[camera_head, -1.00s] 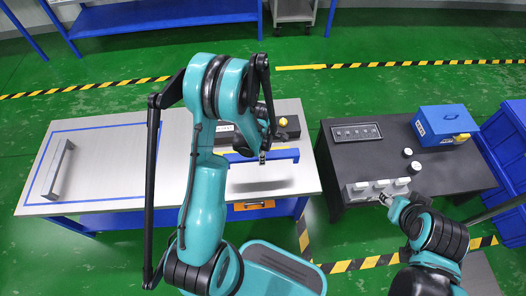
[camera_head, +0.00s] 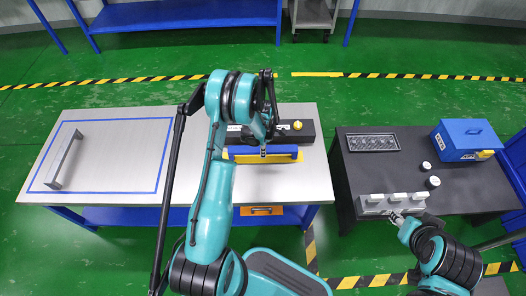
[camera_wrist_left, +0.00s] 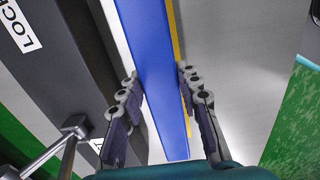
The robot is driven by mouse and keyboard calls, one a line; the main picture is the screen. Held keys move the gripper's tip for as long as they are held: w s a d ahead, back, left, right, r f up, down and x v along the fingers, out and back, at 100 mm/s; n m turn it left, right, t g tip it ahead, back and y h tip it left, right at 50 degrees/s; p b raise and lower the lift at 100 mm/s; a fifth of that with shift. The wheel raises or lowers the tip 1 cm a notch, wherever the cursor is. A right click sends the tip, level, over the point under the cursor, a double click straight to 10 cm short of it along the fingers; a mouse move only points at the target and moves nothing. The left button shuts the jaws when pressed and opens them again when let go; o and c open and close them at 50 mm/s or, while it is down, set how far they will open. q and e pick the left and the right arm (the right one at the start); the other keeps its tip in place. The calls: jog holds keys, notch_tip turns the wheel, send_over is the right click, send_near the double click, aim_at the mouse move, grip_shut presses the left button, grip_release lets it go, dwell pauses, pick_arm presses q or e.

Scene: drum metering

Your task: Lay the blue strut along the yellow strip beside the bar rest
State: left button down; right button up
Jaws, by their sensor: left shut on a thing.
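The blue strut (camera_head: 240,151) lies lengthwise over the yellow strip (camera_head: 268,160), whose near edge shows in front of it. Strut and strip look roughly parallel; contact between them is hard to tell. My left gripper (camera_head: 264,148) is shut on the strut near its middle. The left wrist view shows the strut (camera_wrist_left: 150,50) between both fingers (camera_wrist_left: 160,100), with a yellow edge (camera_wrist_left: 175,35) along its right side. A dark, labelled block (camera_head: 298,131) stands just behind the strut. My right gripper (camera_head: 396,217) is by the dark table's front; its jaws are too small to read.
A grey bar (camera_head: 66,158) stands inside a blue outline at the left of the pale table (camera_head: 110,205). The table between them is clear. The dark table (camera_head: 385,170) at right holds a blue box (camera_head: 462,138), white-topped cylinders and a grey block (camera_head: 380,204).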

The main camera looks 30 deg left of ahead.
pick_arm(q)
jog(key=shift+f, duration=0.1)
jog(key=c, duration=1.1)
grip_release()
jog(key=shift+o, duration=0.2)
